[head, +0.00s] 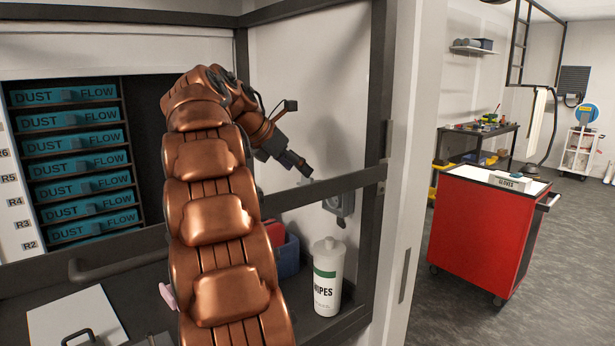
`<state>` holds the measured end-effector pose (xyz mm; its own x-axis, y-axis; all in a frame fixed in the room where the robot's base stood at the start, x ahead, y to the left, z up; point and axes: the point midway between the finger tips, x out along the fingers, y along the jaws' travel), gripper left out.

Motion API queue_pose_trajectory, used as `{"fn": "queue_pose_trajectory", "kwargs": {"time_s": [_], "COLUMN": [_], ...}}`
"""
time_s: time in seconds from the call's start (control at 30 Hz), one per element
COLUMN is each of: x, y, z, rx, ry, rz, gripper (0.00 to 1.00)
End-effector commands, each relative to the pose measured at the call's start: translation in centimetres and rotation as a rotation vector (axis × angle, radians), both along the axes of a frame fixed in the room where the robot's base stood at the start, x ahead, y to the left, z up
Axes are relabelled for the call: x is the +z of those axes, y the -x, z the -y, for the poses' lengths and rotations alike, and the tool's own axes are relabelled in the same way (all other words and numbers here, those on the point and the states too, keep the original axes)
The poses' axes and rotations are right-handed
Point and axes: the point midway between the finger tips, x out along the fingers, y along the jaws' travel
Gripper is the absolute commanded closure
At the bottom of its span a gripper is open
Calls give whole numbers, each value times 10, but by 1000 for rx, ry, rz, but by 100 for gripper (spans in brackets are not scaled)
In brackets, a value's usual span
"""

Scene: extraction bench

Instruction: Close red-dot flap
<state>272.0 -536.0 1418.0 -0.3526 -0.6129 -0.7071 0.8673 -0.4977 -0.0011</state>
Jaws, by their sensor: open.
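My copper-coloured arm reaches up and into the bench enclosure. My gripper (303,169) is dark and small in this view, pointing down and right in front of the pale side wall. It is open, and nothing shows between its fingers. I see no red dot on anything, so I cannot tell which part is the red-dot flap. A white panel with a dark handle (75,315) lies at the lower left. A grey box (340,203) is on the side wall, below and right of my gripper, partly behind the dark frame bar. My arm hides part of the bench.
A dark frame bar (325,189) crosses the enclosure's front. A wipes canister (328,278) stands on the bench right of my arm, with a blue bin (288,257) behind. Teal dust-flow cartridges (75,167) fill a rack at left. A red cart (485,232) stands outside, right.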

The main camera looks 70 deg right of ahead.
Motion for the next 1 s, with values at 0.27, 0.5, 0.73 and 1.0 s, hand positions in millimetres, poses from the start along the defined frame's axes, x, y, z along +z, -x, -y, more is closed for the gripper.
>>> {"fn": "queue_pose_trajectory", "kwargs": {"time_s": [0.27,0.5,0.73,1.0], "x": [-22,-33,-35,-35], "y": [12,17,18,18], "z": [19,29,31,31], "rx": [-2,-1,-1,-1], "ry": [-4,2,0,0], "rz": [-3,1,1,1], "gripper": [33,33,33,49]}}
